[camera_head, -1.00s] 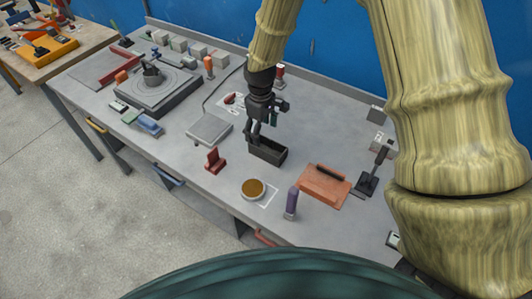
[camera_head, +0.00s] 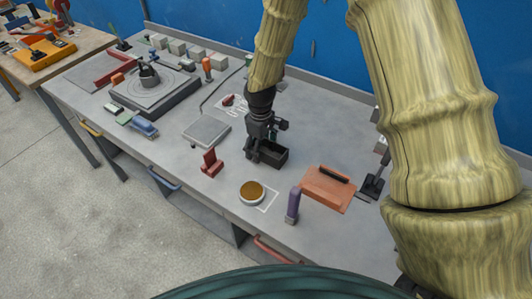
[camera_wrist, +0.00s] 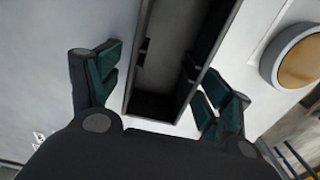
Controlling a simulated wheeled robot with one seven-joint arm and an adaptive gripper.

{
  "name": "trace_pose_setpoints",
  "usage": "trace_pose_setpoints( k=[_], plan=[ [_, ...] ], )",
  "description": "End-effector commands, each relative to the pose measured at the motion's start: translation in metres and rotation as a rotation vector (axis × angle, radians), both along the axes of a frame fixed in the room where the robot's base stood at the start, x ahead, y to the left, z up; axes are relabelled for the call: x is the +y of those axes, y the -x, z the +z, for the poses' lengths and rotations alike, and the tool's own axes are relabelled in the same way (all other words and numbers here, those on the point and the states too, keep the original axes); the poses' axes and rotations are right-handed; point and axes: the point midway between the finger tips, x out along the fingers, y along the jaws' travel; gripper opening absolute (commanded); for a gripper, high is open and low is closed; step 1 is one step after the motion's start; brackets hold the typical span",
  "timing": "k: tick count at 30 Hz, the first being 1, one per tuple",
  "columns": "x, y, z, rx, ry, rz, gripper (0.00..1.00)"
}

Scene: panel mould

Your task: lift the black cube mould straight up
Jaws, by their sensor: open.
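The black mould (camera_head: 276,157) is an open-topped, elongated dark box on the grey bench, near the middle of the head view. In the wrist view its long wall (camera_wrist: 214,42) and hollow inside show, with small dark tabs on the inner sides. My gripper (camera_head: 258,150) is down at the mould's left end. In the wrist view my open gripper (camera_wrist: 160,83) has one finger outside each long wall. A gap shows at the left finger; the right finger is close to its wall, and contact cannot be told. The mould rests on the bench.
A round dish with brown filling (camera_head: 252,192) stands in front. A red stand (camera_head: 211,164) and a grey plate (camera_head: 206,131) lie left. A purple-handled tool (camera_head: 293,205) and an orange float (camera_head: 327,188) are right. The blue wall (camera_head: 330,60) stands behind.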

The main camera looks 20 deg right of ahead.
Motion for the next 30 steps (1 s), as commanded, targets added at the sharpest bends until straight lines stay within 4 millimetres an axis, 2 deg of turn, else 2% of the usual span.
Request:
trace_pose_setpoints(
  k=[2, 10, 30],
  plan=[
    [0.0, 0.0, 0.0, 0.0, 0.0, 0.0, 0.75],
    [0.0, 0.0, 0.0, 0.0, 0.0, 0.0, 0.26],
    [0.0, 0.0, 0.015, 0.0, 0.0, 0.0, 0.25]
  ],
)
